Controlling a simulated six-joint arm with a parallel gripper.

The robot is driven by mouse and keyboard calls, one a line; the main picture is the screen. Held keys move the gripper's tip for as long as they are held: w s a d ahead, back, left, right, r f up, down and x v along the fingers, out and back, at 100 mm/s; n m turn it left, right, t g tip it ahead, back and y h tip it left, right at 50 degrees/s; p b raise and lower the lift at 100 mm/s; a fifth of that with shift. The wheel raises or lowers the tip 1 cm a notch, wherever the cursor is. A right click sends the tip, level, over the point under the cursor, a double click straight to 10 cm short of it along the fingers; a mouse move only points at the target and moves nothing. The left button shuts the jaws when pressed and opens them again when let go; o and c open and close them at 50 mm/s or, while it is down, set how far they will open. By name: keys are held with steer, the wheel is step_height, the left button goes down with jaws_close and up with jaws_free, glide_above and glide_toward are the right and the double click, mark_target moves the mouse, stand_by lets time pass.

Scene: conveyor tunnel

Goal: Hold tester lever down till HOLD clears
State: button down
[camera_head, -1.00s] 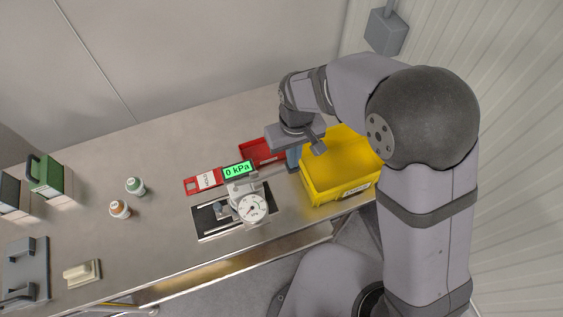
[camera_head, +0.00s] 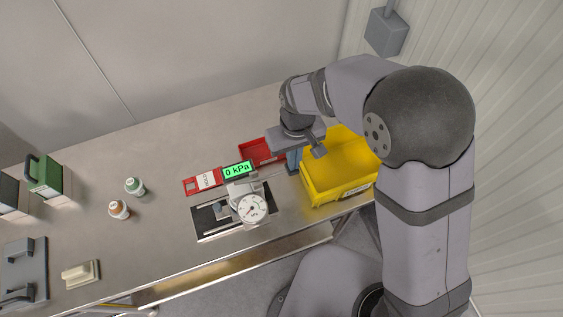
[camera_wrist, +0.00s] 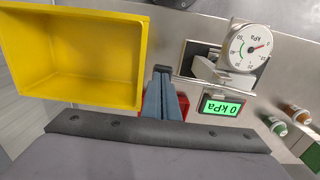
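The tester (camera_head: 252,208) has a round white dial, a metal body and a dark base plate on the bench. Its green display (camera_head: 238,170) reads 0 kPa, with no HOLD sign on it; the display also shows in the wrist view (camera_wrist: 221,107). A pale metal arm (camera_wrist: 222,76) below the dial may be the lever, but I cannot tell surely. My gripper (camera_head: 292,168) points down between the tester and the yellow bin, apart from the tester. Its fingers (camera_wrist: 162,72) look shut together with nothing visible between them.
The yellow bin (camera_head: 309,192) stands close to the right of my gripper. A red tray (camera_head: 253,147) lies behind, and a red strip with a white label (camera_head: 190,187) lies beside the display. Two small bottles (camera_head: 119,210) stand left. The bench between the bottles and the tester is clear.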

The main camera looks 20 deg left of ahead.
steer(key=shift+d+f, duration=0.1)
steer(key=shift+f, duration=0.35)
steer(key=shift+s+d+f, duration=0.15)
steer(key=shift+s+f, duration=0.05)
steer(key=shift+f, duration=0.1)
stand_by(2.6)
steer(key=shift+r, duration=0.15)
stand_by(0.7)
steer(key=shift+a+r+p, duration=0.2)
steer(key=shift+r+p, duration=0.6)
steer(key=shift+r, duration=0.2)
steer(key=shift+a+r+p, duration=0.2)
steer(key=shift+r+p, duration=0.55)
steer(key=shift+r, duration=0.2)
steer(key=shift+a+r+p, duration=0.15)
steer(key=shift+r+p, duration=1.1)
steer(key=shift+r, duration=0.3)
steer(key=shift+r, duration=0.1)
step_height(320, 180, up, 5)
steer(key=p, duration=0.4)
